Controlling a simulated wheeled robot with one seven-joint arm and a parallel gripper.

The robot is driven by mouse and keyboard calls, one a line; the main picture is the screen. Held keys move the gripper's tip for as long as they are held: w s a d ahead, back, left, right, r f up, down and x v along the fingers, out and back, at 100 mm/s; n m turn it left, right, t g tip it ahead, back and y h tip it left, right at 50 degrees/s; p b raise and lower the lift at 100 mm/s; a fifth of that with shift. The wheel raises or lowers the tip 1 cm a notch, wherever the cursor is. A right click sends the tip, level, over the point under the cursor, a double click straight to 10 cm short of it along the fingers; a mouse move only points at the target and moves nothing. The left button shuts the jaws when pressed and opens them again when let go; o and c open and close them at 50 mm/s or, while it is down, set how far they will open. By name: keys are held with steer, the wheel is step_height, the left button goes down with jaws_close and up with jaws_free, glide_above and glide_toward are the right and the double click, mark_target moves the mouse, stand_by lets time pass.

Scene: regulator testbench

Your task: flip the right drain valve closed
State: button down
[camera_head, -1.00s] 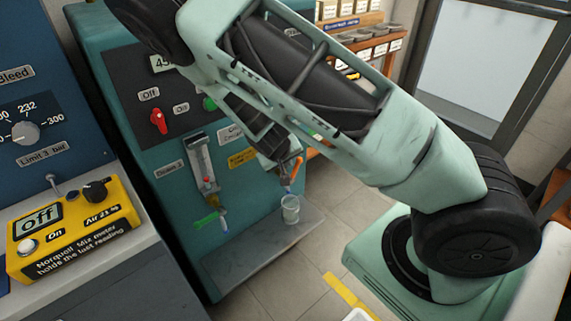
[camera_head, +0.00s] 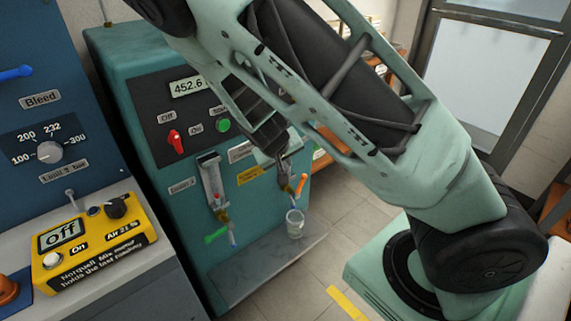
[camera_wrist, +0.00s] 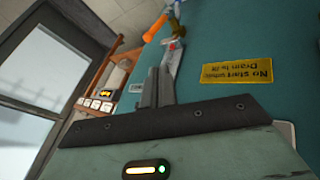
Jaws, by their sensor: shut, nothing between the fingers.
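The right drain valve shows an orange lever (camera_head: 302,184) at the right side of the teal machine, above a clear cup. The lever stands slanted, upper end to the right. My gripper (camera_head: 286,178) is shut and empty, just left of the lever in the head view. In the wrist view my fingers (camera_wrist: 167,64) point toward the valve, and the orange lever (camera_wrist: 155,28) lies just beyond their tips. I cannot tell whether they touch. Part of the valve is hidden behind my fingers.
A green left lever (camera_head: 215,236) sits under the left sight tube (camera_head: 212,185). A yellow label (camera_wrist: 237,71) is close beside my fingers. A yellow meter (camera_head: 92,245) sits at left.

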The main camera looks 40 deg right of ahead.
mark_target(301, 182)
stand_by(0.3)
steer(key=s+a+f+n+h+b, duration=0.1)
steer(key=a+f+n+h+b, duration=0.3)
steer(key=a+f+h, duration=0.2)
steer(key=shift+s+a+f+n, duration=0.2)
steer(key=shift+s+a+n, duration=0.2)
steer(key=shift+a, duration=0.2)
steer(key=x, duration=1.4)
steer(key=shift+d+r+b, duration=0.1)
steer(key=shift+r+b, duration=0.1)
steer(key=shift+b, duration=0.15)
steer(key=shift+d+r+p, duration=0.15)
steer(key=shift+p, duration=0.45)
